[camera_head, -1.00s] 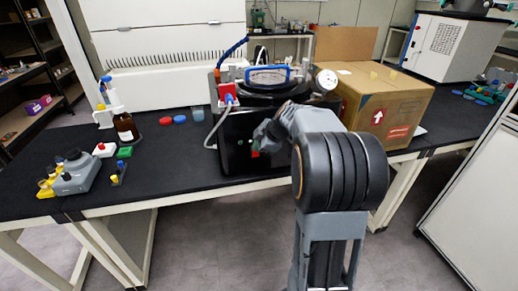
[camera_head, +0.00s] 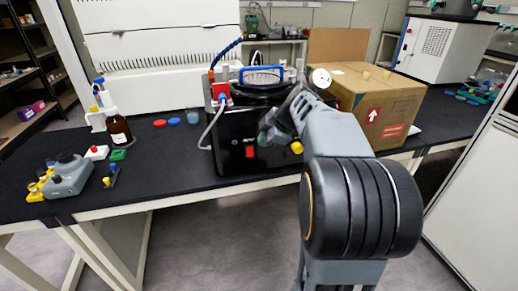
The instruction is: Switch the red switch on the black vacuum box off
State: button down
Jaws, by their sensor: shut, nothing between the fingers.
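The black vacuum box (camera_head: 230,150) stands on the black bench near the middle. Its red switch (camera_head: 250,152) shows on the front face, low and near the centre; I cannot tell its position at this size. My gripper (camera_head: 267,136) is in front of the box, just above and to the right of the red switch in the picture. It is shut and holds nothing. Its fingertips are small and partly hidden by my arm, and I cannot tell whether they touch the box. My arm hides the box's right part.
A cardboard box (camera_head: 385,105) stands right of the vacuum box. A brown bottle (camera_head: 118,128), a grey device (camera_head: 70,176) and small coloured items lie on the left. The black bench (camera_head: 160,170) is clear just left of the vacuum box.

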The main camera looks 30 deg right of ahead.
jog(key=shift+w+r+v, duration=0.1)
jog(key=shift+w+v, duration=0.1)
jog(key=shift+v, duration=0.95)
jog(key=shift+w+r+v, duration=0.15)
jog(key=shift+v, duration=0.95)
jog(key=s+a+f+m+g+h+p, duration=0.3)
jog(key=s+f+m, duration=0.35)
jog(key=m, duration=0.75)
jog(key=s+a+r+p, duration=0.4)
jog(key=s+a+p, duration=0.4)
jog(key=a, duration=0.5)
jog(key=shift+s+p, duration=0.4)
jog(key=shift+s, duration=0.3)
